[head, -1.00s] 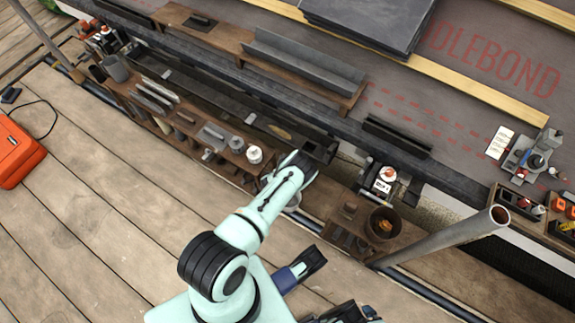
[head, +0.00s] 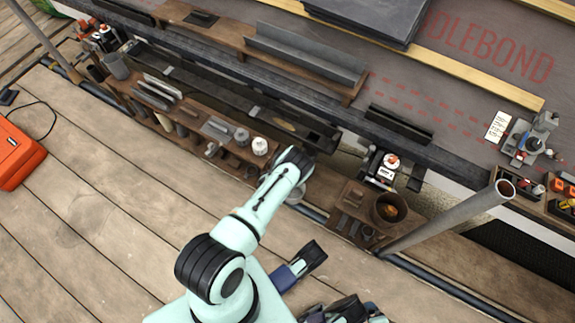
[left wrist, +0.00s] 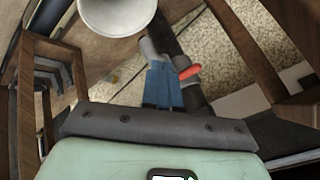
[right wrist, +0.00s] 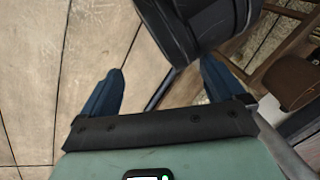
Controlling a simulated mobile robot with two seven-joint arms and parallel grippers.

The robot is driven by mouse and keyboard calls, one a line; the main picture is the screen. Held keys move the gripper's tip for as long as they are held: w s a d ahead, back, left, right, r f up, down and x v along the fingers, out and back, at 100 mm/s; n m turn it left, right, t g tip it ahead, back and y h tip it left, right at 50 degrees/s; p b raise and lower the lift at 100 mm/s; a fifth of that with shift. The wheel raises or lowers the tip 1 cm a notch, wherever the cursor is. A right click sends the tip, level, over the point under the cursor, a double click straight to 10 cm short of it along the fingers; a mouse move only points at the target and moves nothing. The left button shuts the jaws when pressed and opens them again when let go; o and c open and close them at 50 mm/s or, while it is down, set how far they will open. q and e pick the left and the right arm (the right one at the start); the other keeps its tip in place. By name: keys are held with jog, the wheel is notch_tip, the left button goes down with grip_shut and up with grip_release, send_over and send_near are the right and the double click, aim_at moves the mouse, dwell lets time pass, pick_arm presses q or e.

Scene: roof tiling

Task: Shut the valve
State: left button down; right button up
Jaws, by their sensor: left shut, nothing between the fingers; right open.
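A red-orange lever handle (left wrist: 189,72), which looks like the valve's handle, sits on a dark pipe (left wrist: 170,35) in the left wrist view. My left gripper (left wrist: 158,62) is shut with nothing between its blue fingers. Its fingers lie just left of the handle; I cannot tell whether they touch it. In the head view my left arm reaches to the edge of the roof, and its wrist hides the valve. My right gripper (right wrist: 162,72) is open and empty, with a black arm part of mine beyond its fingers.
A white round vessel (left wrist: 115,14) hangs close to the left fingers. A wooden tool shelf (head: 185,118) runs along the roof edge. The plank deck (head: 90,215) at left is mostly clear.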

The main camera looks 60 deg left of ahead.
pick_arm(q)
jog(key=s+a+r+p, duration=0.1)
jog(key=s+r+p, duration=0.1)
jog(key=s+r, duration=0.2)
jog(key=shift+s+a+r+p, duration=0.3)
jog(key=shift+s+r, duration=0.05)
jog(key=shift+r, duration=1.25)
pick_arm(e)
jog(key=s+a+r+g, duration=0.1)
jog(key=s+a+r, duration=0.1)
jog(key=s+r, duration=0.2)
jog(key=shift+s+a+g+y, duration=0.3)
jog(key=shift+a+g+y, duration=0.1)
